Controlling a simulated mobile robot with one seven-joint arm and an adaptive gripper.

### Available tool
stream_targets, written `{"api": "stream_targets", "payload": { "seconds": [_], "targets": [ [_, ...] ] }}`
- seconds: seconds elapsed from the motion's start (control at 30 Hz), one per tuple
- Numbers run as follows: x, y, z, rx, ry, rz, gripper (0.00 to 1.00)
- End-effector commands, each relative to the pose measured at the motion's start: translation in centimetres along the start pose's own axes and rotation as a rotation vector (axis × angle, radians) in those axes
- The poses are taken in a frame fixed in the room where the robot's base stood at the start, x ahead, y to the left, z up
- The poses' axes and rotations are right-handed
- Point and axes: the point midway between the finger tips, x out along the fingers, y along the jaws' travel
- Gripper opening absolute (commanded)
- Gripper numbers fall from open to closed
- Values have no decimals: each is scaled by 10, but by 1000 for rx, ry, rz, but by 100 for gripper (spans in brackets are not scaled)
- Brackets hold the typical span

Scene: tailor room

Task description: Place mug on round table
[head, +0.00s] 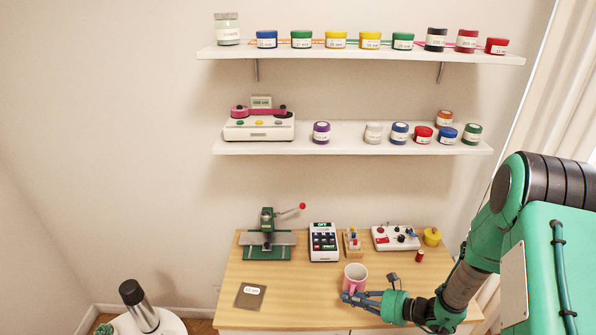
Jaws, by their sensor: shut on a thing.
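A pink mug (355,277) is upright over the wooden table, near its front middle. My gripper (352,295) reaches in from the right and is shut on the mug at its near lower side. I cannot tell whether the mug's base still touches the wood. A white round table (172,325) shows in part at the bottom left, cut off by the picture's edge. A dark and silver cylinder (139,305) stands on it.
The wooden table (300,292) also holds a green press (267,240), a keypad device (323,242), a control box (396,238), a yellow pot (432,236) and a labelled brown square (250,296). Two wall shelves (350,137) (360,55) with jars hang above.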

Motion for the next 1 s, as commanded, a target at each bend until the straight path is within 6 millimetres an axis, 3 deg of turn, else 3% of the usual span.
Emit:
{"api": "stream_targets", "payload": {
  "seconds": [0.3, 0.5, 0.7, 1.0],
  "targets": [
    [22, -74, 0, 111, 52, -260, 0],
    [25, -108, -3, 176, 75, -388, 0],
    [25, -124, -4, 213, 85, -454, 0],
    [24, -127, -5, 221, 87, -469, 0]
  ]
}}
